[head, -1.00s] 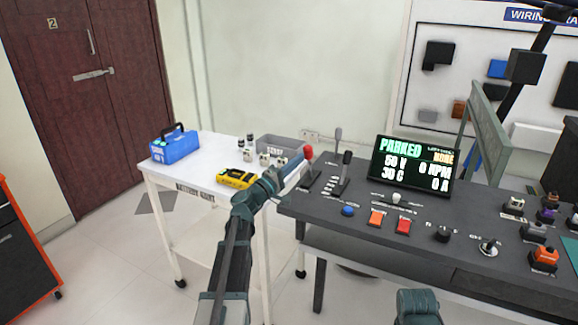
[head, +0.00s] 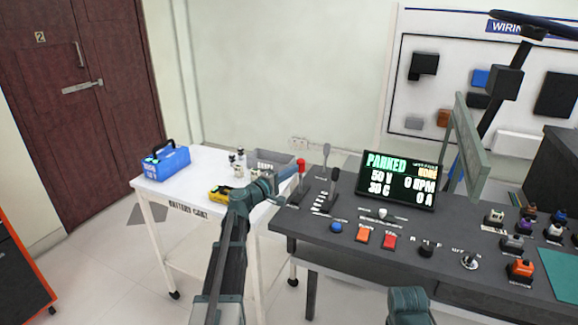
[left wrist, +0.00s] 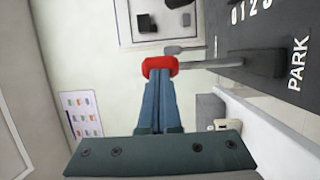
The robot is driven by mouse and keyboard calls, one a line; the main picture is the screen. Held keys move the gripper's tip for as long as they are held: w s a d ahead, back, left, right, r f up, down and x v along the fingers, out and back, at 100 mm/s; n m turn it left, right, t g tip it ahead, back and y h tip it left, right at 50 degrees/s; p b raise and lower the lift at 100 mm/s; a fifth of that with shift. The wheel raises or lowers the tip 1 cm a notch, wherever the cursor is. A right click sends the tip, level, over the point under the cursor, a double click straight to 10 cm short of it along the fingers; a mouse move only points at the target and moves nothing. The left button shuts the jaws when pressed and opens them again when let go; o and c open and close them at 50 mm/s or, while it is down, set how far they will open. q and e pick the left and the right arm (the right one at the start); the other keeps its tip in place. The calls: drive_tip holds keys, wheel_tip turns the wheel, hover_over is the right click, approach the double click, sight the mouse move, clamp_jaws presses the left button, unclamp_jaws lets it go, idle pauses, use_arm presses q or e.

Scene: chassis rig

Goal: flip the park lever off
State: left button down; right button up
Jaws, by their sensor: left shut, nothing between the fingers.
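The display (head: 400,180) reads PARKED, 50 V, 0 RPM, 30 C, 0 A.
Two grey-and-black levers (head: 334,187) stand right beside the park lever. A blue button (head: 337,227), orange and red switches and knobs line the dark console (head: 345,255). A white cart (head: 180,193) on the left carries a blue battery (head: 165,162), a yellow meter and a grey bin.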

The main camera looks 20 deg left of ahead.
use_arm(q)
drive_tip(key=w+p, duration=0.1)
drive_tip(key=w+g+p, duration=0.1)
drive_tip(key=w+p, duration=0.1)
drive_tip(key=w+r+g+p, duration=0.1)
drive_tip(key=shift+w+n+y+p, duration=0.2)
drive_tip(key=shift+n+y+p, duration=0.1)
drive_tip(key=shift+n+y, duration=0.1)
drive_tip(key=shift+w, duration=0.1)
use_arm(e)
wheel_tip(320, 180, up, 6)
use_arm(q)
drive_tip(key=shift+w+r, duration=0.1)
use_arm(e)
drive_tip(key=shift+s+r, duration=0.1)
drive_tip(key=shift+r, duration=0.05)
use_arm(q)
drive_tip(key=p, duration=0.4)
approach(297, 161)
drive_tip(key=s+a, duration=0.2)
drive_tip(key=shift+w+a+r, duration=0.15)
drive_tip(key=shift+r, duration=0.2)
use_arm(e)
drive_tip(key=r, duration=0.1)
drive_tip(key=a+r, duration=0.1)
drive_tip(key=s+a+r, duration=0.1)
drive_tip(key=shift+a+r, duration=0.1)
drive_tip(key=shift+r, duration=0.25)
